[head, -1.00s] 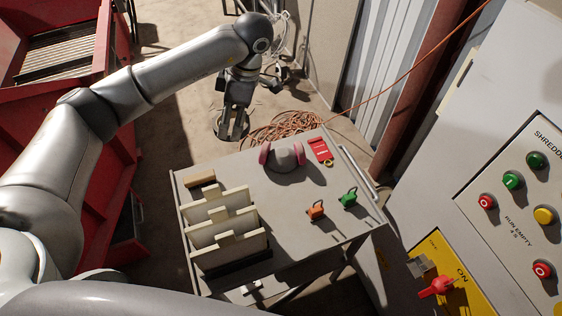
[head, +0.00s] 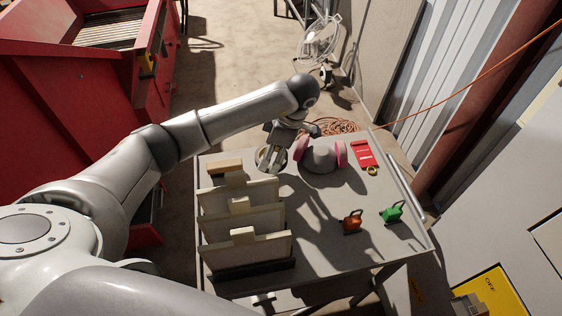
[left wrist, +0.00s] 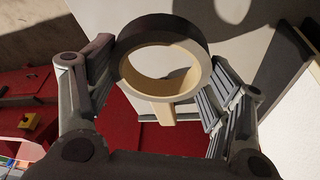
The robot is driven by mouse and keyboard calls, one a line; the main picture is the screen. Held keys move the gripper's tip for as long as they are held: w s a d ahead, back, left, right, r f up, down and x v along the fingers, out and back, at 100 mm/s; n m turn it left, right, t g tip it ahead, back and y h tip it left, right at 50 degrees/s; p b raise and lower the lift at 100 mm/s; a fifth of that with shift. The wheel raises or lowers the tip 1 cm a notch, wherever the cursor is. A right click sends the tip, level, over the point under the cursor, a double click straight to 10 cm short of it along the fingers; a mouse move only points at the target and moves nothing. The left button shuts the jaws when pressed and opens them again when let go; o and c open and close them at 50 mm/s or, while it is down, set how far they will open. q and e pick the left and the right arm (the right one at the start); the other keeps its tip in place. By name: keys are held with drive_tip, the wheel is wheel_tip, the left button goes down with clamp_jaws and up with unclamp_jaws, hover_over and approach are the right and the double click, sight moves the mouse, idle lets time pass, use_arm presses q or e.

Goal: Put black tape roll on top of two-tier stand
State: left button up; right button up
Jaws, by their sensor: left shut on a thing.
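My left gripper (head: 270,157) is over the far left part of the table, pointing down. It is shut on the black tape roll, a dark ring with a beige core (left wrist: 205,68). In the left wrist view, the roll sits between the two fingers (left wrist: 160,88), with its hole open toward the camera. In the head view the roll is small and partly hidden by the gripper; I cannot tell its height above the table. I cannot make out a clear two-tier stand. My right gripper is not in view.
A red machine (head: 60,110) stands left. The table's front middle is clear.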

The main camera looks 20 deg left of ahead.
use_arm(q)
wheel_tip(320, 180, down, 4)
drive_tip(key=shift+r+p, duration=0.2)
drive_tip(key=shift+p, duration=0.1)
drive_tip(key=shift+f, duration=0.45)
drive_tip(key=shift+f, duration=0.2)
drive_tip(key=o, duration=1)
drive_tip(key=shift+r, duration=0.1)
drive_tip(key=v, duration=1.2)
drive_tip(key=shift+d+r, duration=0.1)
drive_tip(key=shift+r, duration=0.05)
